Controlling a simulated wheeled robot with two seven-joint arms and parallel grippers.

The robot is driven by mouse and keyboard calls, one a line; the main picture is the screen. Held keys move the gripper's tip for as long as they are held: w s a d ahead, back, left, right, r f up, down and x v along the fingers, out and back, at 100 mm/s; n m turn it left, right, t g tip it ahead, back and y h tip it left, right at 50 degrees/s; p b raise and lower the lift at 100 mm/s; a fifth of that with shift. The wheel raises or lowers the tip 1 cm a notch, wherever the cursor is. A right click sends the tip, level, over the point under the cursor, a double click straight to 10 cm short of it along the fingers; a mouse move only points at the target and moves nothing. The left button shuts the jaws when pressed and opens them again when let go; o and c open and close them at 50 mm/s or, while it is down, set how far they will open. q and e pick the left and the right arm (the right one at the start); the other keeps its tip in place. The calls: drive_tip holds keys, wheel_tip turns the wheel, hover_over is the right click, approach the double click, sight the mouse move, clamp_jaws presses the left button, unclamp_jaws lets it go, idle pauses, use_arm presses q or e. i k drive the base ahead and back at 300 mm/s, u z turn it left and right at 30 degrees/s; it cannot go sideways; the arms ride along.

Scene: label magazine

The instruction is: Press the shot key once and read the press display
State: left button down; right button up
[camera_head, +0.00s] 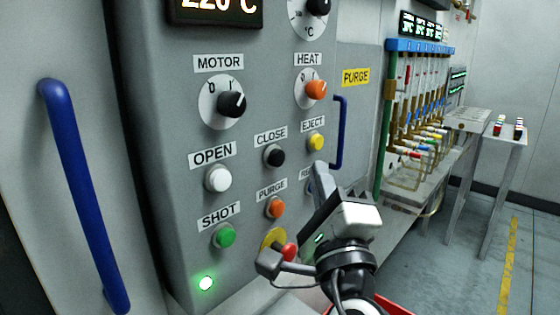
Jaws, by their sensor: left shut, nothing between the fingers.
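The shot key is a green round button (225,235) below the SHOT label (219,216) on the grey press panel (180,160). A display (215,8) at the top edge is cut off and reads about 220 °C in lit digits. My left gripper (319,170) is shut and empty, to the right of the green button and apart from it. It is in front of the panel's lower right, where it partly hides a button and its label under EJECT. My right gripper is out of view.
Other buttons are white OPEN (218,178), black CLOSE (274,155), yellow EJECT (316,141) and orange PURGE (275,207). A red stop knob (289,251) is beside my wrist. A green lamp (206,283) glows. Blue handles (85,190) flank the panel.

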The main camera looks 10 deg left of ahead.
sight(226, 236)
drive_tip(key=k, duration=2)
